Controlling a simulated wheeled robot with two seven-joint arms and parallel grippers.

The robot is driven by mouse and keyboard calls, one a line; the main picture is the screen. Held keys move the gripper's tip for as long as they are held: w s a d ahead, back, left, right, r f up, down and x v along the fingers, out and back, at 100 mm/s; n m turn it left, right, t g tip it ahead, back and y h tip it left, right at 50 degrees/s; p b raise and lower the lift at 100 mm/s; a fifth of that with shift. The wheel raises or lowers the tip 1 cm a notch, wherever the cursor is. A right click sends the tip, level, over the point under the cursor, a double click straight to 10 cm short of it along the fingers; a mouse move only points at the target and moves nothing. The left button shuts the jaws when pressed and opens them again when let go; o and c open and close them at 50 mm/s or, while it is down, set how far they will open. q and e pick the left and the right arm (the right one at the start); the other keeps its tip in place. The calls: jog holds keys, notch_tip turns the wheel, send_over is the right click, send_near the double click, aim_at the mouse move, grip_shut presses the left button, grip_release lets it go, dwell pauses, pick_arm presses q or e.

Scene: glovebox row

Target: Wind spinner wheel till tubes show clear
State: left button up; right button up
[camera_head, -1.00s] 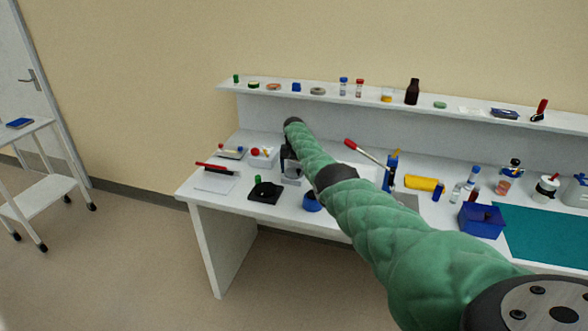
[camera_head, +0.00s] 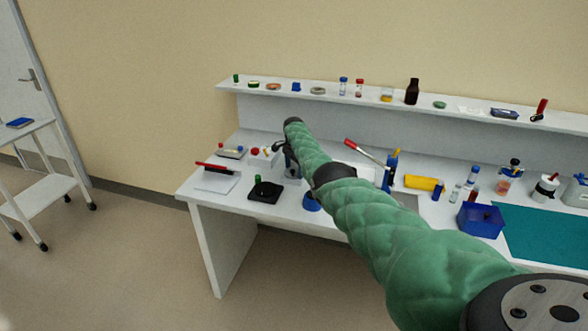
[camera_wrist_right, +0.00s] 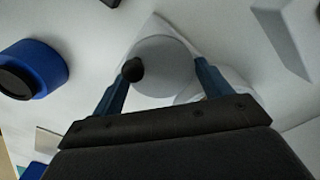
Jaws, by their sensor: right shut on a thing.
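In the right wrist view, a pale grey round wheel (camera_wrist_right: 165,62) with a black knob (camera_wrist_right: 132,70) at its left edge lies between my fingers. My right gripper (camera_wrist_right: 163,72) is shut on this wheel, its left finger close by the knob. In the head view, my right gripper (camera_head: 283,158) is at the left part of the bench, and the wheel is mostly hidden by it and my arm. I cannot make out how the contents of any tubes look. My left gripper is not in view.
A blue round pot (camera_wrist_right: 35,68) is left of the wheel in the wrist view. In the head view, a black block with a green top (camera_head: 265,190) and a white pad (camera_head: 217,182) lie nearby. A shelf (camera_head: 325,94) with several small items runs behind.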

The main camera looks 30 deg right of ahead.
jog(key=shift+r+m, duration=0.1)
jog(key=shift+m, duration=0.6)
jog(key=o, duration=1)
jog(key=shift+w+r, duration=0.1)
jog(key=shift+r, duration=0.5)
notch_tip(320, 180, up, 5)
jog(key=shift+f+b, duration=0.1)
jog(key=shift+b, duration=0.5)
jog(key=shift+r, duration=0.85)
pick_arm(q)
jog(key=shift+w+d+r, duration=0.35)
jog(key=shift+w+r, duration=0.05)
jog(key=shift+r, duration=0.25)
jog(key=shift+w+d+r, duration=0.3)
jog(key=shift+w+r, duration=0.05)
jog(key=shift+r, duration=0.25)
